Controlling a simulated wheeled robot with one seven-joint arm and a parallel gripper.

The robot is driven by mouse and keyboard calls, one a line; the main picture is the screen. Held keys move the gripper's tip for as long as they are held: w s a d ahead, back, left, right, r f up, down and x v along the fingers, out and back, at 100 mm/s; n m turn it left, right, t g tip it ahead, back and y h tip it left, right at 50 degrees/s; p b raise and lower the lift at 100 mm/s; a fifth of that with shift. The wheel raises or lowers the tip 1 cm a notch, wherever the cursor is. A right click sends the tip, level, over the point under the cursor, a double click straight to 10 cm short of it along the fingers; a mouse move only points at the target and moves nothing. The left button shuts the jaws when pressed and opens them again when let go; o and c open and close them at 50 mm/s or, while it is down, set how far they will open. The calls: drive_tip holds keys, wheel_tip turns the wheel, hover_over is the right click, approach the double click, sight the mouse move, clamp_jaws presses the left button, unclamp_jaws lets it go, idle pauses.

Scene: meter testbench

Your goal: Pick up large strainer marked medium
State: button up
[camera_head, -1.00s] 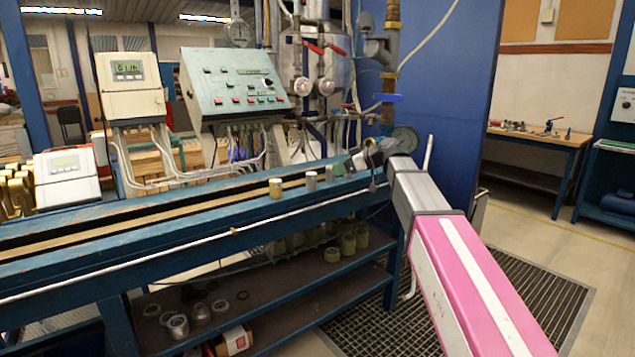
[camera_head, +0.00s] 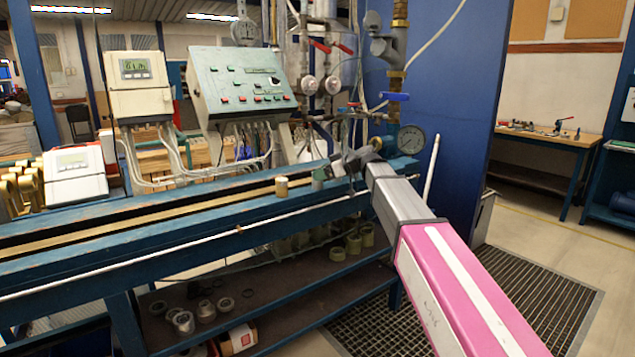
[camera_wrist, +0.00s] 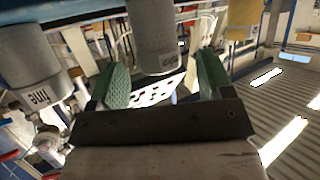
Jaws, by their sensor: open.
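In the wrist view my gripper (camera_wrist: 162,65) is open, its two green fingers spread apart. One pale cylinder (camera_head: 282,187) stands on the bench rail, left of the gripper.
The blue bench (camera_head: 180,235) runs along the front. Behind it are a control panel (camera_head: 240,85), a meter display box (camera_head: 138,85), pipes and a pressure gauge (camera_head: 411,140) close to my arm. Loose ring-shaped parts (camera_head: 205,310) lie on the lower shelf.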

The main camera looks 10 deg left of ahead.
drive_tip(key=shift+a+f, duration=0.15)
drive_tip(key=shift+a, duration=0.2)
drive_tip(key=c, duration=1.1)
drive_tip(key=shift+o, duration=0.2)
